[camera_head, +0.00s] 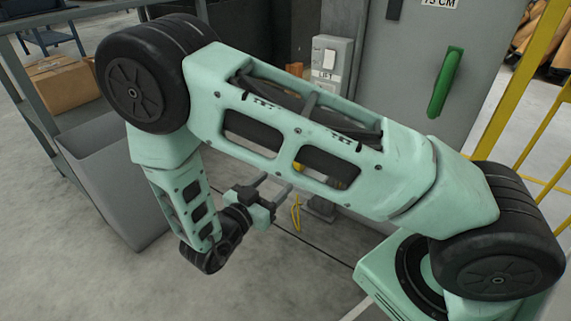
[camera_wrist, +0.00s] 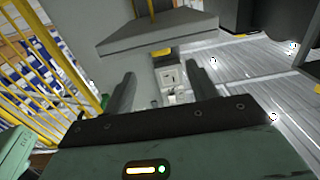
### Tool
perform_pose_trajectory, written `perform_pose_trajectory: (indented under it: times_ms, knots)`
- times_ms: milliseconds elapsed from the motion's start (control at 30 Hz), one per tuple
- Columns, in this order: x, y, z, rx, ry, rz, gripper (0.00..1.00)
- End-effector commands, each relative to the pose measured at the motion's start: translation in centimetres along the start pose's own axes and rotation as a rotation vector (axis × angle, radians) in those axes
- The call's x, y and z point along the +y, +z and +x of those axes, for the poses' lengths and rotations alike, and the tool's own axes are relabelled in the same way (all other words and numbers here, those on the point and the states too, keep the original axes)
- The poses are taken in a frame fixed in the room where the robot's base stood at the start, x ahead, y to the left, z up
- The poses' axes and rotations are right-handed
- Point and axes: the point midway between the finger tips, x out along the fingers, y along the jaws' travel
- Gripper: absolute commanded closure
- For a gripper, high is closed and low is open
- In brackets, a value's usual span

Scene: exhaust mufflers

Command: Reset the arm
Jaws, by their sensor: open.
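My gripper (camera_head: 270,186) hangs below the arm's long upper link in the head view, over bare floor. In the wrist view my gripper (camera_wrist: 160,92) shows two dark fingers standing wide apart with nothing between them. It is open and empty. My mint-green arm is bent, with the forearm folded down on the left side of the head view. It covers much of the middle of that view.
A grey cabinet (camera_head: 415,75) with a green handle (camera_head: 445,82) stands behind the arm. A grey switch box (camera_head: 330,60) is beside it. A grey bin (camera_head: 110,185) stands left, near a cardboard box (camera_head: 62,82). Yellow railing (camera_head: 510,85) runs at right. Floor (camera_head: 90,285) is clear at lower left.

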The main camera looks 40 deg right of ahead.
Motion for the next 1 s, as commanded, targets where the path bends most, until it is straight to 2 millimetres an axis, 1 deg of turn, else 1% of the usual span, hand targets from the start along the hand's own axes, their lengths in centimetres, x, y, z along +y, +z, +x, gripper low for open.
perform_pose_trajectory:
  times_ms: [33,100,200,300,400,500,667,733,767,867,933,1000]
  knots:
    - [-0.1,-0.4,-1.3,-0.001,-0.004,-0.001,0.43]
    - [0.0,-0.4,-2.8,-0.001,-0.004,-0.001,0.43]
    - [0.0,-0.3,-4.8,0.0,-0.003,0.0,0.43]
    - [0.0,-0.2,-6.2,-0.001,-0.002,0.001,0.43]
    - [0.0,-0.1,-7.2,0.0,-0.001,0.0,0.43]
    - [0.0,0.0,-7.7,0.0,0.001,0.0,0.43]
    - [0.0,0.1,-7.9,0.0,0.001,0.0,0.43]
    - [-0.3,-0.1,-7.8,-0.02,-0.01,0.006,0.43]
    - [-0.7,-0.3,-7.9,-0.04,-0.023,0.012,0.43]
    - [-2.9,-1.0,-8.1,-0.172,-0.103,0.042,0.43]
    - [-5.3,-1.9,-8.8,-0.317,-0.202,0.067,0.43]
    - [-8.0,-3.2,-10.3,-0.485,-0.331,0.083,0.43]
